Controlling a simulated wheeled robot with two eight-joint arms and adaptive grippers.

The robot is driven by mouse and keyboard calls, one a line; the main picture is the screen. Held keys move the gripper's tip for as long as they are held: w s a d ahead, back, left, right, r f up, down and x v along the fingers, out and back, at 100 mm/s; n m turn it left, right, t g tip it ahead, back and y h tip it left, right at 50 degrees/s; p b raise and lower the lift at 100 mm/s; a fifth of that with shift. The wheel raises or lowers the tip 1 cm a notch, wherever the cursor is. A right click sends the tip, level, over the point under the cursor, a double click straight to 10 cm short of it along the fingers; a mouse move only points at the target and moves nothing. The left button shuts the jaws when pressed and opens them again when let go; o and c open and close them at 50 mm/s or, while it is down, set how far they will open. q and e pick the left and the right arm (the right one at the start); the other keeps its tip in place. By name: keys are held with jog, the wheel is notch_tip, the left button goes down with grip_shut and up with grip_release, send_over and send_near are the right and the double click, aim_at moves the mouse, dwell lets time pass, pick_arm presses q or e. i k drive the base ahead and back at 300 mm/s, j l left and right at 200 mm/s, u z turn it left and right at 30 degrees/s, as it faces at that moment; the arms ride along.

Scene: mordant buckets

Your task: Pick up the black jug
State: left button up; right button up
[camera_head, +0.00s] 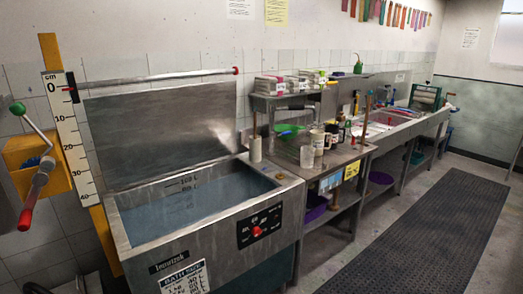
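I cannot pick out a black jug for certain. Several small jars and pots stand close together on the metal side bench, and a dark one (333,129) with a pale label is among them. These are too small to tell whether one is a jug. Neither of my grippers shows in the head view.
A steel bath (280,205) of bluish liquid with a raised lid (165,130) is in front. A scale post (75,150) and a crank (42,180) stand at left. Purple tubs (314,208) sit under the bench. A dark floor mat (425,235) lies clear at right.

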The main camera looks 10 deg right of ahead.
aim_at(335, 130)
jog(key=i+l+z, duration=0.25)
jog(key=l, duration=0.25)
jog(key=i+l+z, duration=0.25)
jog(key=i+l, duration=0.15)
